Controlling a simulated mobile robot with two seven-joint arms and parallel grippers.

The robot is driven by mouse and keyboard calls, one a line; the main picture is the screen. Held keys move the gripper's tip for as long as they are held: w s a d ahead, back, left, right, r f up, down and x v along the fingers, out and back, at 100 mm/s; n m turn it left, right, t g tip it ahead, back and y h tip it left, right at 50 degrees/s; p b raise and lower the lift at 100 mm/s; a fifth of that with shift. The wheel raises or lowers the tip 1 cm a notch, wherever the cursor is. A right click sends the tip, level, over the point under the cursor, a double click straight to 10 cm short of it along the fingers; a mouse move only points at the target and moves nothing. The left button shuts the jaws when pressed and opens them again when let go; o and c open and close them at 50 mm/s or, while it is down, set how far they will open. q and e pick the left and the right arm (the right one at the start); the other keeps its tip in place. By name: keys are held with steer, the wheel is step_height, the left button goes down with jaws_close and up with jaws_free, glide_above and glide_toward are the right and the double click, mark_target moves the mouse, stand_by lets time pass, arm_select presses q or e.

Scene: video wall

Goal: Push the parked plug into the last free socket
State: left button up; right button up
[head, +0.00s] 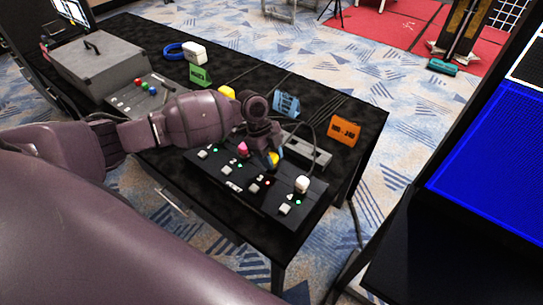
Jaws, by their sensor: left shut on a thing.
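A black socket box (255,197) with numbered places lies along the table's near right edge. A pink plug (242,149) stands at place 2 and a white plug (302,184) at place 4, each beside a green light. Place 3 shows a red light (267,182). My left gripper (270,160) is shut on a yellow plug (274,157) just behind place 3. The fingers cover much of this plug, and I cannot tell whether its lower end touches the box. My left arm hides part of the box's far left end. My right gripper is not in view.
A grey slotted bar (309,149) lies behind the box, with cables around it. Blue (286,104), orange (344,131) and green (200,76) blocks stand farther back. A grey case (97,58) and a button panel (139,93) are at left.

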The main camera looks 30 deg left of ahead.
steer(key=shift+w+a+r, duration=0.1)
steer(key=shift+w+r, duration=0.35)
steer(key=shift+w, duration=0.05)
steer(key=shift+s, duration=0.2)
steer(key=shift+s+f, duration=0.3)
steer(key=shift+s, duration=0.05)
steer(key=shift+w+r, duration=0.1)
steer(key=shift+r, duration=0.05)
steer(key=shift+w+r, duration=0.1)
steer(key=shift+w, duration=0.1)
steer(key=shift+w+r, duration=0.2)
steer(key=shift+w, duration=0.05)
arm_select(q)
steer(key=shift+f, duration=0.2)
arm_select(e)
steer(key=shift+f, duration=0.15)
arm_select(q)
steer(key=shift+f, duration=0.35)
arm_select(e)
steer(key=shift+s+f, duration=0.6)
